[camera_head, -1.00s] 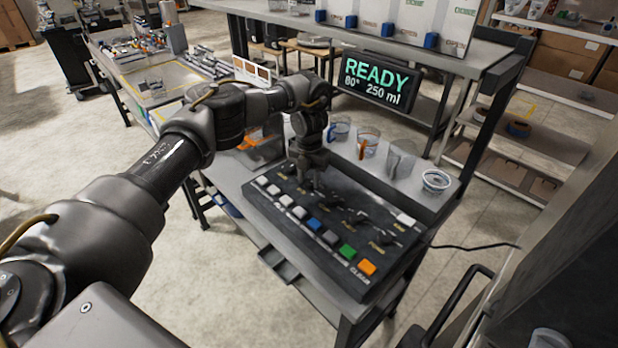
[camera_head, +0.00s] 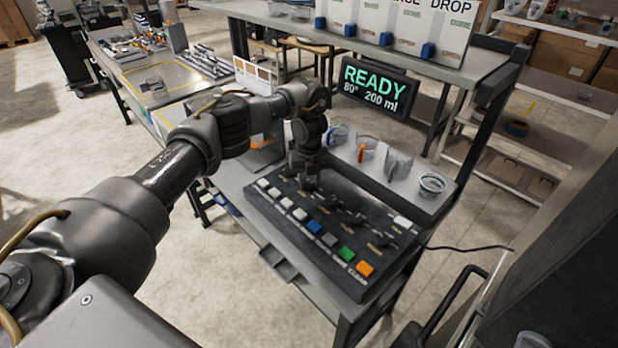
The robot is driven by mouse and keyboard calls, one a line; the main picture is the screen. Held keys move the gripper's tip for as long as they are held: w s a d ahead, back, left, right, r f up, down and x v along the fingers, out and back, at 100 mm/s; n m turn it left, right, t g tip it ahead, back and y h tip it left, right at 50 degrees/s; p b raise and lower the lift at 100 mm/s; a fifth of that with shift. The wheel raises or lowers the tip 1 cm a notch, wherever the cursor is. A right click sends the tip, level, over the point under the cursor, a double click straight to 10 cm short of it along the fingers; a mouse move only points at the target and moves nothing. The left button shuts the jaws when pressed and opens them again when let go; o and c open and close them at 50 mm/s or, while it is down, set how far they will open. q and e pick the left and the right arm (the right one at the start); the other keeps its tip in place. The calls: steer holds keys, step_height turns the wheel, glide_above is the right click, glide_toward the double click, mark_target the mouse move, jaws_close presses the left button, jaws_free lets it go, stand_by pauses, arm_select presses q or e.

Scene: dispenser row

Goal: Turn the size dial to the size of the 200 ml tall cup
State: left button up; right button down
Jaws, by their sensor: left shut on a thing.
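My left gripper (camera_head: 308,184) points down at the left part of the black control panel (camera_head: 278,232), shut on a dial there; the gripper mostly hides that dial. Several other dials (camera_head: 354,220) sit to its right in a row. The display (camera_head: 373,89) behind the panel reads READY, 80°, 200 ml. My right gripper is not in view.
A row of push buttons lines the panel's front, including a blue (camera_head: 314,227), a green (camera_head: 347,254) and an orange one (camera_head: 365,269). A cable runs right from the panel.

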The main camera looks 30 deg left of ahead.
mark_target(309, 184)
arm_select(q)
steer(key=shift+n+p, duration=0.3)
steer(key=shift+n, duration=0.5)
steer(key=o, duration=1)
steer(key=shift+r, duration=0.1)
step_height(309, 184, up, 11)
steer(key=shift+f+p, duration=0.15)
steer(key=shift+p, duration=0.15)
